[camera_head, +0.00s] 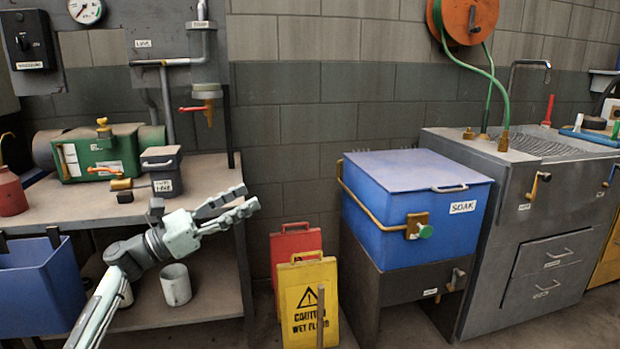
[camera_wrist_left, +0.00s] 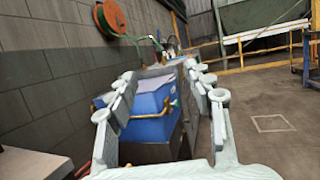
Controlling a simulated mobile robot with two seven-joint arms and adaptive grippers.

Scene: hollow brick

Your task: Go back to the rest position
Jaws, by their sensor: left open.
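My left gripper (camera_head: 228,206) reaches in from the lower left in the head view. Its two fingers are spread and nothing is between them. It is in the air in front of the workbench's right end. In the left wrist view the open fingers (camera_wrist_left: 165,95) frame a blue box, well apart from it. My right gripper is in neither view.
A blue SOAK box (camera_head: 390,225) stands on a dark stand beside a grey sink cabinet (camera_head: 545,215). A yellow wet-floor sign (camera_head: 305,300) stands on the floor. The workbench (camera_head: 205,180) carries a green machine (camera_head: 98,155).

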